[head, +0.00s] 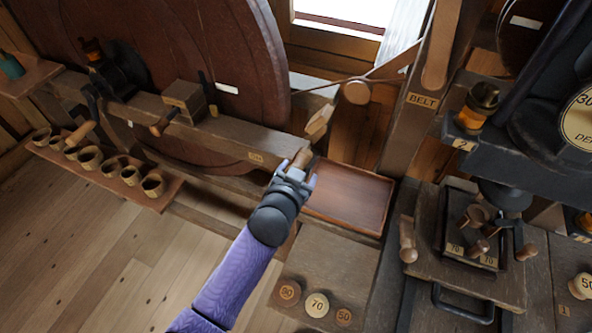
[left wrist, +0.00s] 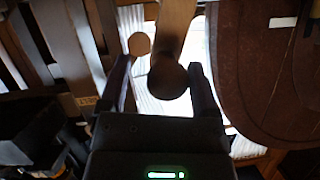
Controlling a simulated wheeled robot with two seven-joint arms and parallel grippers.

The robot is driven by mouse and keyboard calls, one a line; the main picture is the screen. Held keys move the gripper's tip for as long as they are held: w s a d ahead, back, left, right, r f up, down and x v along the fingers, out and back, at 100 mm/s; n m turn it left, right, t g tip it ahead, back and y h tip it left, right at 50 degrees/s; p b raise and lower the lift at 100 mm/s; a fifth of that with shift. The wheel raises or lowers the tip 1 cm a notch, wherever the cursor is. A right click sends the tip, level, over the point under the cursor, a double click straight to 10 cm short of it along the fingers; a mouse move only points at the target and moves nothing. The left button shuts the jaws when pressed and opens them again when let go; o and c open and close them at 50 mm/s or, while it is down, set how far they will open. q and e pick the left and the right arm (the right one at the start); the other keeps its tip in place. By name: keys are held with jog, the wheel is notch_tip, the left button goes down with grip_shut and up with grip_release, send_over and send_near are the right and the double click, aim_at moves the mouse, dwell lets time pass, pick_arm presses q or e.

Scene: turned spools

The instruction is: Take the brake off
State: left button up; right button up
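A wooden lever handle (head: 302,157) stands at the right end of the long beam (head: 215,133), beside a small label too small to read surely; I take it for the brake lever. My left gripper (head: 299,169) is at this handle. In the left wrist view the handle's round end (left wrist: 168,78) lies between the two fingers of my left gripper (left wrist: 161,75). The fingers are apart, with a clear gap on the left side and a narrow one on the right. My right gripper is not in view.
A large brown wheel (head: 190,50) stands behind the beam. A post labelled BELT (head: 422,100) rises right of my gripper, and a shallow wooden tray (head: 385,215) lies close below it. A rack of small cups (head: 160,203) is at left; a dark machine (head: 540,140) stands at right.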

pick_arm(q)
jog(key=shift+s+a+r, duration=0.1)
jog(key=shift+a+r, duration=0.05)
jog(key=p+v, duration=0.2)
jog(key=v, duration=0.7)
jog(key=shift+s, duration=0.3)
jog(key=shift+r, duration=0.1)
